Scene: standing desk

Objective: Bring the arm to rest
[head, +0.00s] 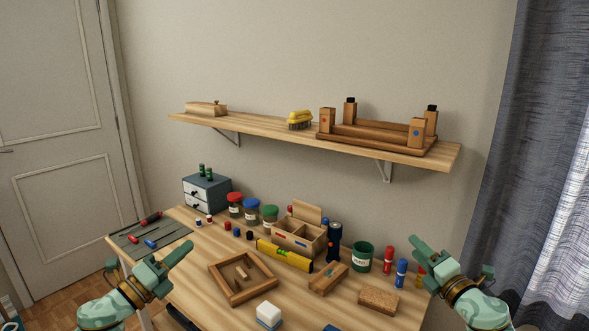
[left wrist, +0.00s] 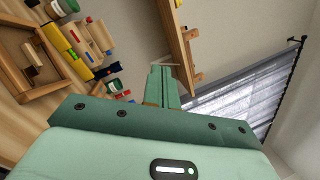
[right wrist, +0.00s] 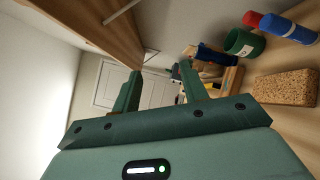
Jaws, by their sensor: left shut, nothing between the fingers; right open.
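My left gripper (head: 180,254) is raised over the left front part of the desk in the head view. Its fingers are together and empty; they also show closed in the left wrist view (left wrist: 162,85). My right gripper (head: 426,262) is at the right end of the desk in the head view. In the right wrist view its two fingers (right wrist: 160,82) stand apart with nothing between them. Neither gripper touches a desk object that I can make out.
The desk (head: 190,283) holds a wooden tray (head: 238,297), a divided box (head: 313,237), a yellow level (head: 284,256), a cork block (head: 379,301), a green cup (head: 362,256) and jars. A wall shelf (head: 270,133) runs above. A curtain (head: 520,140) hangs at right.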

